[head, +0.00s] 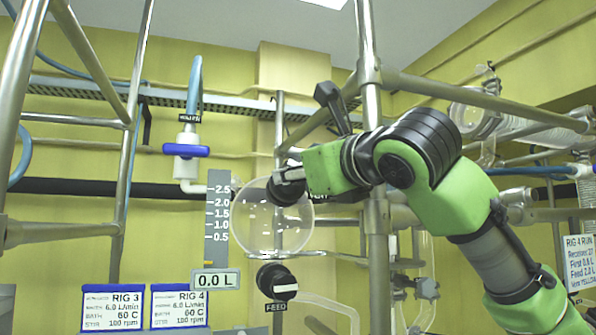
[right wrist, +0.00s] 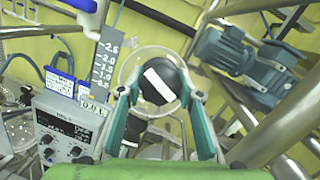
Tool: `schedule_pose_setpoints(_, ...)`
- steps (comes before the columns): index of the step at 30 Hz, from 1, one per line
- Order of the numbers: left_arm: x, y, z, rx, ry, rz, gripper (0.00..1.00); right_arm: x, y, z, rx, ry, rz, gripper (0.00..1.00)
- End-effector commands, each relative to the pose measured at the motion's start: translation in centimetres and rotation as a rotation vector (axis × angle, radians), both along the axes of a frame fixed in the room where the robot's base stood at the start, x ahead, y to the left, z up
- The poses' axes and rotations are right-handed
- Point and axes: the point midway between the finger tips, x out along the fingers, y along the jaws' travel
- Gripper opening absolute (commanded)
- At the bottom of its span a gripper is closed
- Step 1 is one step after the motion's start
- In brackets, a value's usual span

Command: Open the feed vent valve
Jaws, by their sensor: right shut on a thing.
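A round glass vessel (head: 262,228) stands at the centre of the head view beside a grey scale marked 0.5 to 2.5. A black knob (right wrist: 176,72) sits at its upper right; I take it for the vent valve. My right gripper (head: 285,178) comes in from the right and is shut on this knob, its fingers on either side. In the right wrist view the knob's white bar lies at a slant. The knob is partly hidden by the gripper in the head view. My left gripper is not in view.
Below the vessel is another black knob (head: 276,283) with a white bar, above a FEED label. A valve with a blue handle (head: 186,150) is at upper left. A steel post (head: 376,240) stands close to my right arm. A motor (right wrist: 243,55) shows in the right wrist view.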

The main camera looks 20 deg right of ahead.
Motion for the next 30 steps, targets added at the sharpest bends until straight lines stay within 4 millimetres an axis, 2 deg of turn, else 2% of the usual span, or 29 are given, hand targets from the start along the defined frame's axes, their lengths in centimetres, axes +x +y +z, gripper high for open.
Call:
schedule_pose_setpoints(1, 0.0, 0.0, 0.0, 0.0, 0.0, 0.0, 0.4, 0.1, 0.1, -0.2, -0.002, 0.005, 0.0, 0.38)
schedule_pose_setpoints(3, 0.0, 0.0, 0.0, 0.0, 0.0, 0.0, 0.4, 0.1, 0.1, -0.2, -0.002, 0.004, 0.0, 0.51)
schedule_pose_setpoints(12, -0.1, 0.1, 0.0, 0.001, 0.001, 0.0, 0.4, 0.0, 0.0, 0.0, 0.0, 0.001, 0.001, 0.51)
schedule_pose_setpoints(16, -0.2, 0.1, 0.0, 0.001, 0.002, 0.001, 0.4, -0.8, -0.1, 0.0, -0.001, -0.002, 0.002, 0.51)
schedule_pose_setpoints(20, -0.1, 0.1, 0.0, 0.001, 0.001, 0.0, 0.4, -2.9, -0.5, -0.2, -0.001, -0.003, 0.0, 0.51)
schedule_pose_setpoints(30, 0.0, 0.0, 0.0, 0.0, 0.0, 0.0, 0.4, -9.7, -1.6, -0.8, -0.001, -0.001, -0.001, 0.51)
